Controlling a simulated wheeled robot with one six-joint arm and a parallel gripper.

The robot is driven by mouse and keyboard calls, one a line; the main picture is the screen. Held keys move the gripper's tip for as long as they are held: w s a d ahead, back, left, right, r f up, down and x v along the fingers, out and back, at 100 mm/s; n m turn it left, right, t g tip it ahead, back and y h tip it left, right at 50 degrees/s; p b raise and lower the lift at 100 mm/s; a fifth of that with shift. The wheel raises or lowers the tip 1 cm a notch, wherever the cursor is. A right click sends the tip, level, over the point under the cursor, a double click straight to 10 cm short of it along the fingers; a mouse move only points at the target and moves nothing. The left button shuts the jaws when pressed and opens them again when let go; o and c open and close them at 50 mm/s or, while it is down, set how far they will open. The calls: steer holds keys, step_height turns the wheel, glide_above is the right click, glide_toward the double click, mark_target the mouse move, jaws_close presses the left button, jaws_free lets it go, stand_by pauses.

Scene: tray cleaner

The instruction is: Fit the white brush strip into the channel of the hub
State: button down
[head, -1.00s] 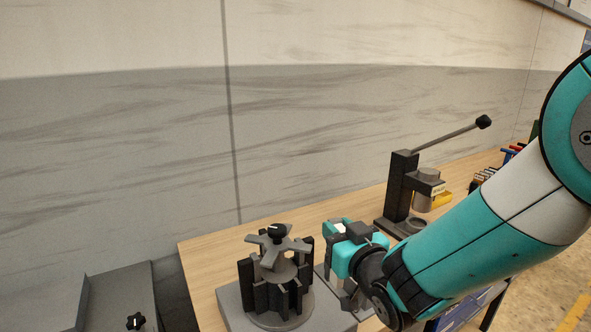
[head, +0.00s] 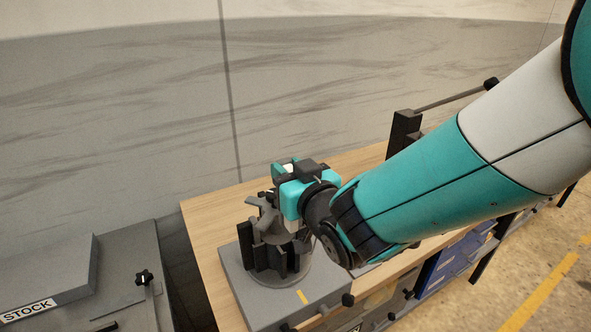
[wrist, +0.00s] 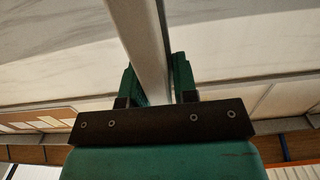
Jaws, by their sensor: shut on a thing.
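The hub (head: 265,257) is a dark, slotted, upright round part on a grey base block at the bench's left end. My gripper (head: 284,168) is at the hub's upper right side in the head view and covers part of its top. In the wrist view, my gripper (wrist: 158,88) is shut on a long pale bar, the white brush strip (wrist: 143,35). The strip runs up and away between the two teal fingers. In the head view the strip is mostly hidden by my gripper. I cannot tell whether it touches the hub or enters a channel.
The grey base block (head: 245,288) carries a yellow mark and black knobs at its front. A lever press (head: 402,132) stands further back, partly behind my arm. A grey cabinet marked STOCK (head: 55,280) is at the left. The bench (head: 215,208) behind the hub is clear.

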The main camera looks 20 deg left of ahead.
mark_target(295, 225)
steer(key=shift+f+b, duration=0.1)
steer(key=shift+b, duration=0.3)
step_height(295, 225, down, 6)
steer(key=b, duration=0.6)
steer(key=shift+d, duration=0.15)
steer(key=shift+r+b, duration=0.2)
steer(key=shift+b, duration=1.15)
stand_by(1.0)
steer(key=shift+f+b, duration=2.6)
steer(key=shift+b, duration=0.15)
steer(key=shift+r, duration=0.1)
steer(key=shift+r+p, duration=0.95)
steer(key=shift+r, duration=1.15)
